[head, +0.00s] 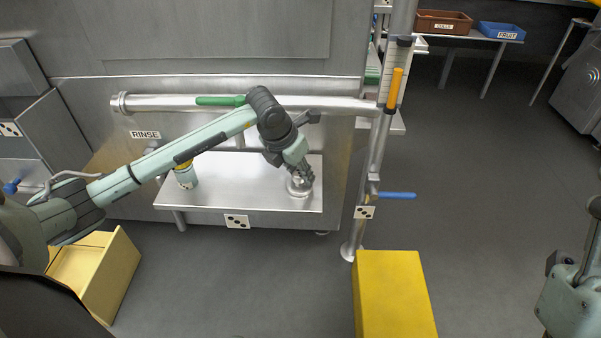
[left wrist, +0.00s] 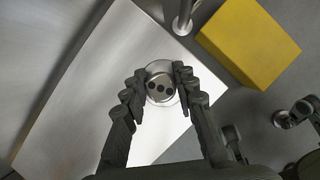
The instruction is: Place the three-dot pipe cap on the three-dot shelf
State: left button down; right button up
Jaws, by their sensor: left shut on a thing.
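The pipe cap (left wrist: 160,84) is a round, shiny metal piece with three dark dots on its top. In the left wrist view it sits between the fingertips of my left gripper (left wrist: 158,88), which is shut on it. In the head view my left gripper (head: 301,176) reaches down from the left and holds the cap (head: 298,190) at the right end of the metal shelf (head: 250,188). I cannot tell whether the cap's underside touches the shelf. The shelf's front carries a dotted label (head: 237,221).
A yellow-topped can (head: 186,176) stands at the shelf's left. A horizontal pipe with a green handle (head: 220,101) runs above. An upright pipe with a blue handle (head: 397,195) stands right of the shelf. A yellow block (head: 394,295) and an open yellow box (head: 118,275) occupy the floor.

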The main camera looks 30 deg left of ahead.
pick_arm(q)
jog(key=shift+f, duration=0.1)
jog(key=c, duration=1.2)
grip_release()
